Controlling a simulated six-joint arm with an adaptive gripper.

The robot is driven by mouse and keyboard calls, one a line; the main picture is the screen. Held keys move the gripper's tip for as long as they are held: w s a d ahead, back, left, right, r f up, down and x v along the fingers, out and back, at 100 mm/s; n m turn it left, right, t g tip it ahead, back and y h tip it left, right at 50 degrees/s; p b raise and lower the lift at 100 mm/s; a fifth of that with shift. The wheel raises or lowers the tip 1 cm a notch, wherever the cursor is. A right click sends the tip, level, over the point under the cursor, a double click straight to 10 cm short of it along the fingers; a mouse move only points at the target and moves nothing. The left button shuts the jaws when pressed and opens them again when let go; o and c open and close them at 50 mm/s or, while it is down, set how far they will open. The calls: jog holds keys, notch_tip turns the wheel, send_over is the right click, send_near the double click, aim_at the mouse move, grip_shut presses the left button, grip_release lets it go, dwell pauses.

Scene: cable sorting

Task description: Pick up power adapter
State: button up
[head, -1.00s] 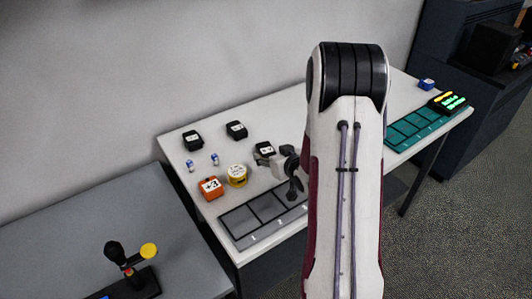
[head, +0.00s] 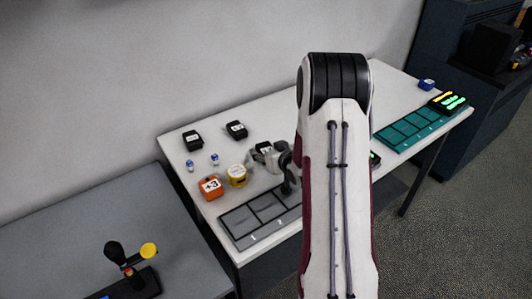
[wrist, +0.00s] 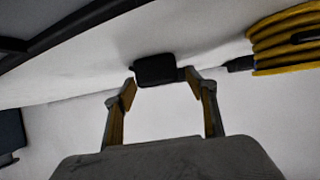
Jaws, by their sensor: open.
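A black power adapter (wrist: 155,69) lies on the white table, between the tips of my gripper (wrist: 160,80) in the wrist view. The fingers are open, one on each side of it, and the right fingertip is very near or touching it. In the head view my gripper (head: 262,157) is over this adapter, which is mostly hidden behind it. Two other black boxes with white labels, one at the left (head: 193,140) and one further right (head: 236,130), stand behind on the table.
A yellow cable coil (head: 237,176) and an orange box (head: 210,188) are close on the left. Two small blue-and-white items (head: 190,165) lie behind them. A grey compartment tray (head: 240,223) is in front. A green tray (head: 410,130) is at the far right.

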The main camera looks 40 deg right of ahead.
jog(key=shift+w+d+f, duration=0.1)
jog(key=shift+w+f, duration=0.2)
jog(key=shift+w, duration=0.2)
jog(key=c, duration=1.3)
